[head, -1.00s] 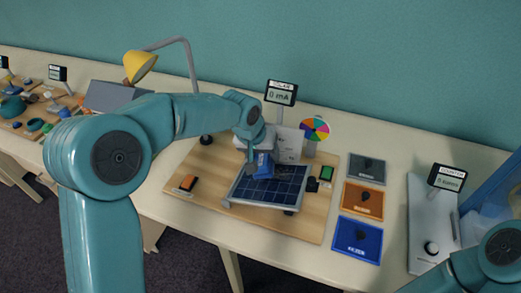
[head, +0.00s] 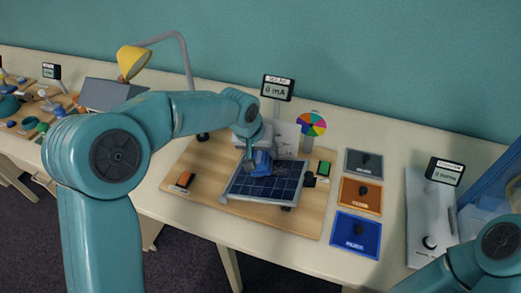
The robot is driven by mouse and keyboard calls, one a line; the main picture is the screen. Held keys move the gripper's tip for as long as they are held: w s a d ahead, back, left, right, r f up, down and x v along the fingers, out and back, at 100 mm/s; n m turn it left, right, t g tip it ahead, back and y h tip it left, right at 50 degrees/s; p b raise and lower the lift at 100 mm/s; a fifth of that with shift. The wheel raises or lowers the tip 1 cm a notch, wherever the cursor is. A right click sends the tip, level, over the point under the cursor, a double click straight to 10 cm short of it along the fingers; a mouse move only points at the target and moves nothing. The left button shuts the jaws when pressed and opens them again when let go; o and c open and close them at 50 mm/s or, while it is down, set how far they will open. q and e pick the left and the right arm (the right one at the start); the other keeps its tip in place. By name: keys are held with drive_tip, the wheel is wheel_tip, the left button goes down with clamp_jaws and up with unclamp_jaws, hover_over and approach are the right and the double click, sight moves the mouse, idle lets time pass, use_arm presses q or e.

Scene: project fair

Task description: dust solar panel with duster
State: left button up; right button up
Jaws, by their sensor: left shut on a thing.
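The dark blue solar panel (head: 275,189) with a pale frame lies tilted on a wooden board (head: 195,200) in the middle of the table. My left gripper (head: 249,163) is at the panel's back left edge, shut on a blue duster (head: 262,163). The duster is over the back part of the panel; I cannot tell whether it touches the surface. The display (head: 277,90) behind the panel reads 0 mA. My right arm shows at the bottom right, but its gripper is out of view.
A colour wheel (head: 312,123) stands behind the panel. A yellow lamp (head: 133,61) stands at the back left. A counter display (head: 444,171) stands at the right.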

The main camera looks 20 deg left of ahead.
sight(280, 162)
use_arm(q)
drive_tip(key=shift+d+f+b, duration=0.15)
drive_tip(key=shift+f+b, duration=0.25)
drive_tip(key=shift+f, duration=0.1)
drive_tip(key=shift+s+d+r, duration=0.1)
drive_tip(key=shift+d+r, duration=0.25)
drive_tip(key=shift+d, duration=0.5)
drive_tip(key=shift+d+r, duration=0.3)
drive_tip(key=shift+d, duration=0.55)
drive_tip(key=shift+d+r, duration=0.2)
drive_tip(key=shift+d, duration=0.65)
drive_tip(key=shift+d+r, duration=0.2)
drive_tip(key=shift+d, duration=0.65)
drive_tip(key=shift+f, duration=0.15)
drive_tip(key=shift+a+f+b, duration=0.25)
drive_tip(key=shift+a+b, duration=0.1)
drive_tip(key=shift+a, duration=0.25)
drive_tip(key=shift+a+f+b, duration=0.25)
drive_tip(key=shift+a+b, duration=0.05)
drive_tip(key=shift+a, duration=0.25)
drive_tip(key=shift+a+f+b, duration=0.2)
drive_tip(key=shift+a+f, duration=0.05)
drive_tip(key=shift+a, duration=0.45)
drive_tip(key=shift+a+f+b, duration=0.15)
drive_tip(key=shift+a+f, duration=0.15)
drive_tip(key=shift+a, duration=0.45)
drive_tip(key=shift+a+f+b, duration=0.2)
drive_tip(key=shift+a+f, duration=0.05)
drive_tip(key=shift+a, duration=0.45)
drive_tip(key=shift+r, duration=0.15)
